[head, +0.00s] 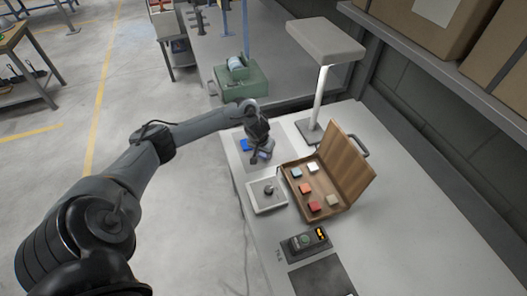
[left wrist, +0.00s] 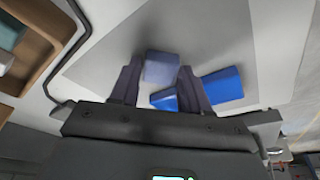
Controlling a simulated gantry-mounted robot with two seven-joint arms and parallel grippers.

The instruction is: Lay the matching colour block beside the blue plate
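The blue plate (head: 244,145) lies on a grey mat at the far left of the bench. It shows in the left wrist view (left wrist: 222,88) just right of the right-hand finger. My left gripper (head: 260,157) is low over the mat, right of the plate. The open wooden case (head: 341,208) holds several coloured blocks and one empty place. My right gripper is out of view.
A white tray (head: 281,205) with a dark knob lies between mat and case. A lamp (head: 322,95) stands behind the mat. A dark device (head: 304,243) lies nearer the front. A green box (head: 258,82) is beyond the bench's far end.

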